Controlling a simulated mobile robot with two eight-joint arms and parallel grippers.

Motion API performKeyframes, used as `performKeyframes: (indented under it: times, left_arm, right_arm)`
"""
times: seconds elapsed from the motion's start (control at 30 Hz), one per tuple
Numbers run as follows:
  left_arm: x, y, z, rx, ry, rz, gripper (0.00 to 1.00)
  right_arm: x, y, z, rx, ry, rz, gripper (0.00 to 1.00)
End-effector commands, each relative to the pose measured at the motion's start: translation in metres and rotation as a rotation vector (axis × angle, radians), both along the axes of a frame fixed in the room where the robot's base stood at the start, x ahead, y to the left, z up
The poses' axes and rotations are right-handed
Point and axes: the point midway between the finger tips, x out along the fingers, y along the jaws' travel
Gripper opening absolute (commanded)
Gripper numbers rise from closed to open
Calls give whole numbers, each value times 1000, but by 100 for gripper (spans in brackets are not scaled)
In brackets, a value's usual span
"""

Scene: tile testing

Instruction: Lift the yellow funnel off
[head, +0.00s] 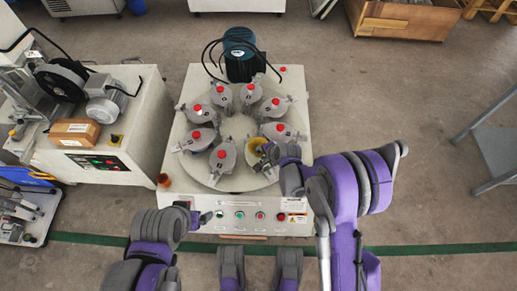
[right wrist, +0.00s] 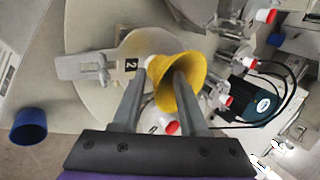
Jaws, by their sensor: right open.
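The yellow funnel (head: 257,145) sits at the right front of the round turntable (head: 236,180), among grey stations with red knobs. In the right wrist view the funnel (right wrist: 192,68) shows its wide mouth, near a plate marked 2. My right gripper (head: 270,153) is at the funnel, reaching in from the right. In the right wrist view its fingers (right wrist: 163,72) are apart; one overlaps the funnel's mouth and the other is beside it. I cannot tell whether they touch it. My left gripper (head: 203,217) is low over the machine's front left; its jaws are too small to read.
Several grey stations with red knobs ring the turntable, close to the funnel. A dark teal motor (head: 240,52) stands behind it. A small orange cup (head: 164,180) is at the machine's left edge. The front panel (head: 265,228) has several buttons. A bench with machinery (head: 95,165) stands left.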

Motion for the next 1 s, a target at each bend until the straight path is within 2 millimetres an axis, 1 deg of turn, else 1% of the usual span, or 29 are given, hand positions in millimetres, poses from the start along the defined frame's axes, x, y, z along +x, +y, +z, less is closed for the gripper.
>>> performKeyframes:
  times: [0.17, 0.2, 0.27, 0.3, 0.4, 0.87, 0.97, 1.0]
  left_arm:
    - [0, 0, 1, 0, 0, 0, 90]
    - [0, 0, 1, 0, 0, 0, 90]
    - [0, 0, 1, 0, 0, 0, 90]
    - [0, 0, 1, 0, 0, 0, 90]
    - [0, 0, 1, 0, 0, 0, 90]
    - [0, 0, 1, 0, 0, 0, 90]
    - [0, 0, 3, 0, -1, 0, 90]
    - [-1, 0, 4, 0, -1, 0, 90]
  right_arm:
    - [0, 0, 1, -1, 0, -1, 43]
    - [0, 0, 1, -1, 0, -1, 35]
    - [0, 0, 1, -1, 0, -1, 25]
    - [0, 0, 1, -1, 0, -1, 17]
    - [0, 0, 1, -1, 0, -1, 0]
    - [0, 0, 1, -1, 0, -1, 0]
    - [0, 0, 7, -1, 0, -1, 0]
    - [0, 0, 11, -1, 0, -1, 0]
